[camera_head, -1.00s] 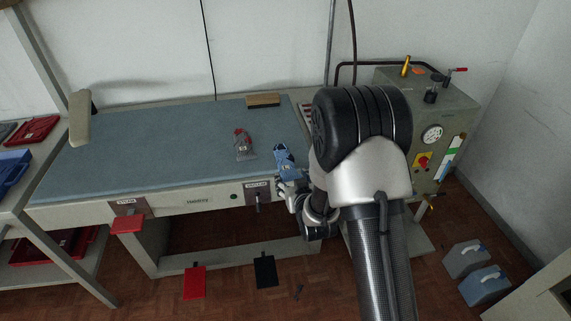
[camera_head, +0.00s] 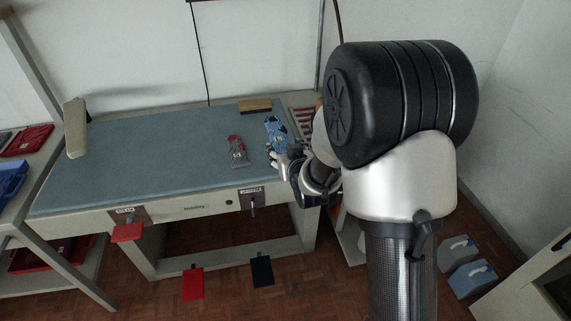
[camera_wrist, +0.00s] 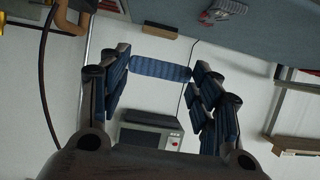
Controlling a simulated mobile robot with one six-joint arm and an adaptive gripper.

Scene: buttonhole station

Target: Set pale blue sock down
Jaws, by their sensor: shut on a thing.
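The pale blue sock (camera_head: 276,131) has darker blue markings and is held up over the right part of the blue-grey table top (camera_head: 150,160). My gripper (camera_head: 277,152) is shut on its near end, above the table's front right. In the wrist view, blue ribbed cloth (camera_wrist: 160,69) spans between the two fingers of my gripper (camera_wrist: 158,75). Whether any of the sock touches the table I cannot tell. A grey sock (camera_head: 238,152) with red parts lies on the table just left of my gripper; it also shows in the wrist view (camera_wrist: 222,10).
A wooden block (camera_head: 255,106) lies at the table's back edge. A red-and-white striped piece (camera_head: 303,118) is at the back right. A padded arm (camera_head: 75,128) stands at the left end. Red trays (camera_head: 28,139) sit on the left shelf. The table's middle and left are clear.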

